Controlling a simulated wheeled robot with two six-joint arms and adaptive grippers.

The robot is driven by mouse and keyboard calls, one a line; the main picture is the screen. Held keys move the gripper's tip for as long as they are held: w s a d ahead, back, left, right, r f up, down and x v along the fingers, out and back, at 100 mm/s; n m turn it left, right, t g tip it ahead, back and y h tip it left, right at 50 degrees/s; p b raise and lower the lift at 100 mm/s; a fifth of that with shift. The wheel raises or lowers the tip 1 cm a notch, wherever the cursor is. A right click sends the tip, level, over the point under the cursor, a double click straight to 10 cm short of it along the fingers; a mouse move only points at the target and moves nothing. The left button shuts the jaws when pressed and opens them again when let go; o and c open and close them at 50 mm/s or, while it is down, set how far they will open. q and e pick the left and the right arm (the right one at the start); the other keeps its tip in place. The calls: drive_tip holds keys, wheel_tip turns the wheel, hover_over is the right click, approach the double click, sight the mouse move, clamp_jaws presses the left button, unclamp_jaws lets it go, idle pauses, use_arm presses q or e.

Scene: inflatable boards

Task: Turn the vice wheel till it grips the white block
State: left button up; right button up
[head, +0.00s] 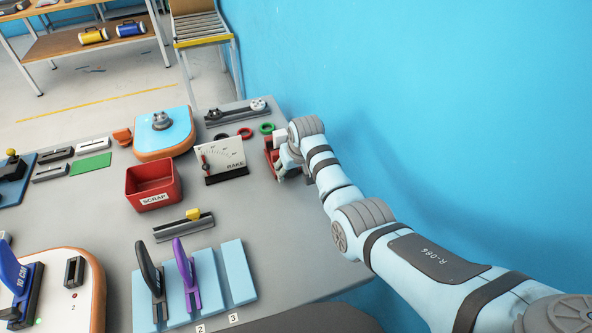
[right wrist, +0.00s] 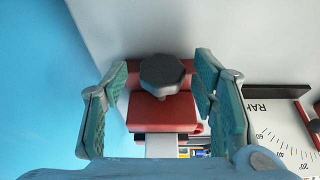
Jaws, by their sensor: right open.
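The red vice (right wrist: 160,112) fills the middle of the right wrist view, with its dark grey, many-sided wheel (right wrist: 166,75) facing the camera. The white block (right wrist: 160,147) shows below the red jaw, partly cut off by my gripper's body. I cannot tell whether the jaw touches it. My right gripper (right wrist: 161,78) is open, with one finger on each side of the wheel and a gap on both sides. In the head view the vice (head: 269,158) is at the table's right edge, mostly hidden by my right gripper (head: 287,156). My left gripper is not in view.
A RAKE gauge (head: 222,158) stands just left of the vice. A red SCRAP box (head: 153,185) and a lever panel (head: 237,272) are further left and nearer. The blue wall (head: 430,110) is close on the right.

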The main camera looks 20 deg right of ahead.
drive_tip(key=shift+s+a+r, duration=0.1)
drive_tip(key=shift+s+r, duration=0.05)
drive_tip(key=c, duration=1.1)
drive_tip(key=shift+d+r+y+p, duration=0.1)
drive_tip(key=shift+d+y+p, duration=0.15)
drive_tip(key=shift+y+p, duration=0.4)
drive_tip(key=shift+d+f+m+y+b, duration=0.15)
drive_tip(key=shift+f+m+y+b, duration=0.3)
drive_tip(key=shift+y, duration=0.6)
drive_tip(key=shift+r+y, duration=0.2)
drive_tip(key=shift+y, duration=0.1)
drive_tip(key=shift+c, duration=0.2)
drive_tip(key=o, duration=1.1)
drive_tip(key=shift+o, duration=0.2)
